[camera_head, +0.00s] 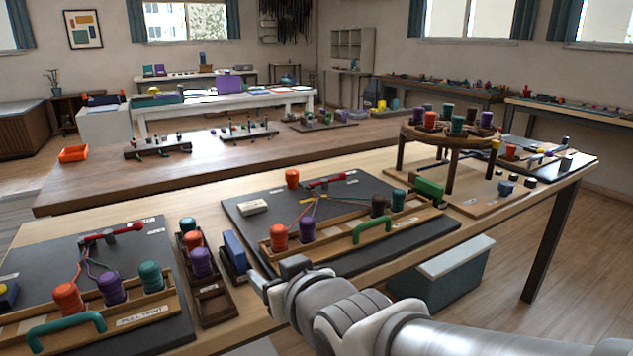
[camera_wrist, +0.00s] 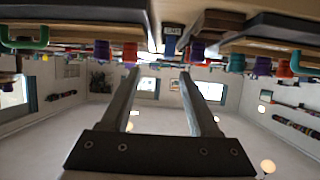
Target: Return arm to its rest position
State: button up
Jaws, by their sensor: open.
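My arm (camera_head: 352,312) reaches in from the lower right of the head view. My gripper (camera_head: 272,274) is at the front edge of the light wooden table, beside the blue block and in front of the middle board. In the wrist view my gripper (camera_wrist: 160,72) shows two long dark fingers standing apart with nothing between them. That view is upside down, with the table edge along its top and the room below. The gripper holds nothing.
The middle dark board (camera_head: 350,259) carries orange, purple, brown and teal spools and a green handle (camera_head: 373,229). A left board (camera_head: 95,254) has similar spools. Between them stands a narrow spool tray (camera_head: 217,308). A round raised stand (camera_head: 449,140) is at the right.

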jog(key=s+d+f+m+g+h, duration=0.1)
jog(key=s+d+m+g+h, duration=0.2)
jog(key=s+d, duration=0.55)
jog(key=s+d+f+m+g+h, duration=0.1)
jog(key=s+d+m+g+h, duration=0.25)
jog(key=d, duration=0.95)
notch_tip(320, 180, up, 28)
jog(key=p, duration=2.8)
jog(key=shift+s+a, duration=0.2)
jog(key=shift+s, duration=0.25)
jog(key=shift+f+n, duration=0.1)
jog(key=shift+n, duration=0.15)
